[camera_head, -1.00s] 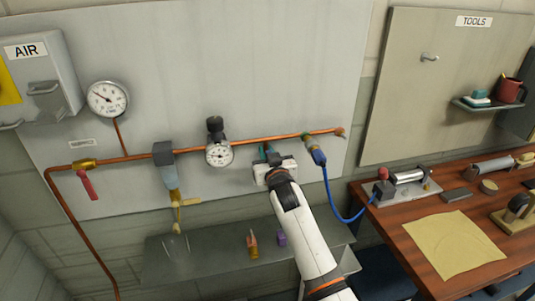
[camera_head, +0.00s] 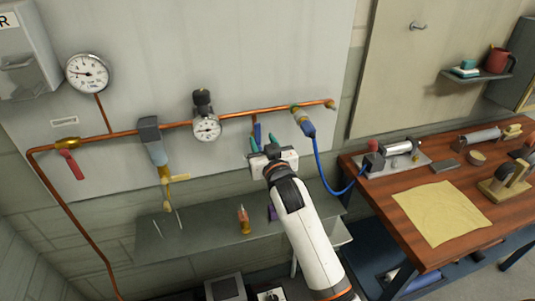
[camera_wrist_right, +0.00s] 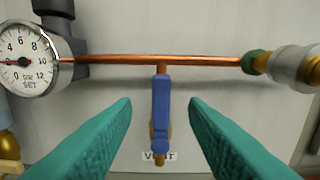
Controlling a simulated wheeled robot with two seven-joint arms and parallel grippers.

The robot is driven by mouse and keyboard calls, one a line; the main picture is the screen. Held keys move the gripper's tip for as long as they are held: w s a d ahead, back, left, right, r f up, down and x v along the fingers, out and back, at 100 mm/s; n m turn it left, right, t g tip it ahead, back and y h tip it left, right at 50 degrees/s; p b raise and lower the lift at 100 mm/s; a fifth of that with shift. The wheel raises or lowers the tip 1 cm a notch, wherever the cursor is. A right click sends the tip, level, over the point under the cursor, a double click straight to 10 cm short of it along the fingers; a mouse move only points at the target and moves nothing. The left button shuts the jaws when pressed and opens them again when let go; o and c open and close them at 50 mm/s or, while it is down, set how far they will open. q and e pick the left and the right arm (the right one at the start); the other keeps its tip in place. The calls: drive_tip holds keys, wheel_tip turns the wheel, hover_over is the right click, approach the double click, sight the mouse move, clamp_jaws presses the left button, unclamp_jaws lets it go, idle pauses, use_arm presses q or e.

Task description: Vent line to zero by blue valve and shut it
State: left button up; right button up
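The blue valve handle (camera_wrist_right: 161,105) hangs straight down from a short copper branch above the VENT label (camera_wrist_right: 158,157). In the head view the blue valve (camera_head: 257,132) shows just beyond my right gripper (camera_head: 263,145). My right gripper (camera_wrist_right: 160,115) is open, its green fingers on either side of the handle with gaps, apparently not touching it. My left gripper is not in view.
The copper pipe (camera_head: 230,116) runs along the wall panel. A red-handled valve (camera_head: 70,163), a filter bowl (camera_head: 158,150) and a hose coupling (camera_head: 302,119) with blue hose (camera_head: 321,170) sit on it. A grey shelf (camera_head: 200,232) lies below; a wooden bench (camera_head: 385,200) stands right.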

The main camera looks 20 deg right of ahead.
drive_tip(key=shift+s+a, duration=0.1)
drive_tip(key=shift+s, duration=1.85)
drive_tip(key=shift+f, duration=0.1)
wheel_tip(320, 180, down, 23)
drive_tip(key=s+a+n+g+y, duration=0.1)
drive_tip(key=s+a+g, duration=0.1)
drive_tip(key=g, duration=0.3)
drive_tip(key=s+f+n+g, duration=0.1)
drive_tip(key=s+f+g, duration=0.1)
drive_tip(key=s+f, duration=0.7)
drive_tip(key=s+f+g, duration=0.3)
drive_tip(key=s+f, duration=0.2)
drive_tip(key=f, duration=0.8)
drive_tip(key=s+d+f+g, duration=0.1)
drive_tip(key=s+f, duration=0.5)
drive_tip(key=s, duration=0.6)
drive_tip(key=s+d+f+g, duration=0.2)
drive_tip(key=s+f, duration=0.4)
drive_tip(key=s, duration=0.6)
drive_tip(key=s+d+f+g, duration=0.2)
drive_tip(key=s+f+g, duration=0.2)
drive_tip(key=s, duration=0.8)
wheel_tip(320, 180, down, 2)
drive_tip(key=shift+f+n+b, duration=0.1)
drive_tip(key=shift+n+b, duration=0.3)
